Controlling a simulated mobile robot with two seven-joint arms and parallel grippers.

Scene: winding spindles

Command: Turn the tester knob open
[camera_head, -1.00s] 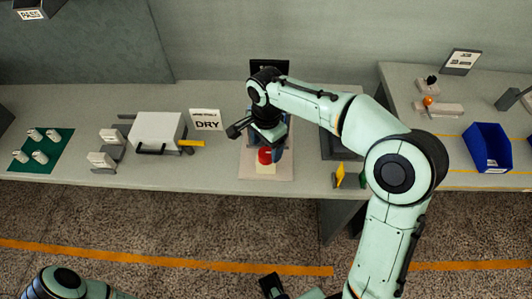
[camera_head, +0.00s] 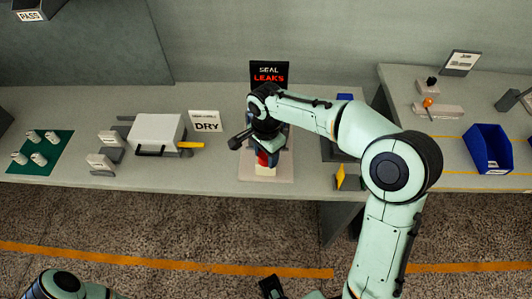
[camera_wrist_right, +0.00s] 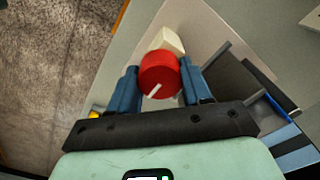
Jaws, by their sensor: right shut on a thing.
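The red tester knob (camera_wrist_right: 160,73) sits between the blue fingers of my right gripper (camera_wrist_right: 161,84) in the right wrist view. A white line on its face points to the lower left of that picture. The gripper (camera_head: 267,152) is shut on the knob, which shows partly below it in the head view (camera_head: 263,159). A pale block (camera_wrist_right: 167,40) lies beside the knob on the tester's base plate (camera_head: 283,172). The black display (camera_head: 269,73) behind reads "SEAL LEAKS". A dark part at the bottom edge may be my left gripper (camera_head: 272,288); its jaws are unclear.
Left of the tester stand a "DRY" sign (camera_head: 206,121), a white box with a dark handle (camera_head: 158,130) and a green mat (camera_head: 41,168) with several white pieces. A yellow part (camera_head: 341,177) stands to the right. A blue bin (camera_head: 487,147) is on the right-hand table.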

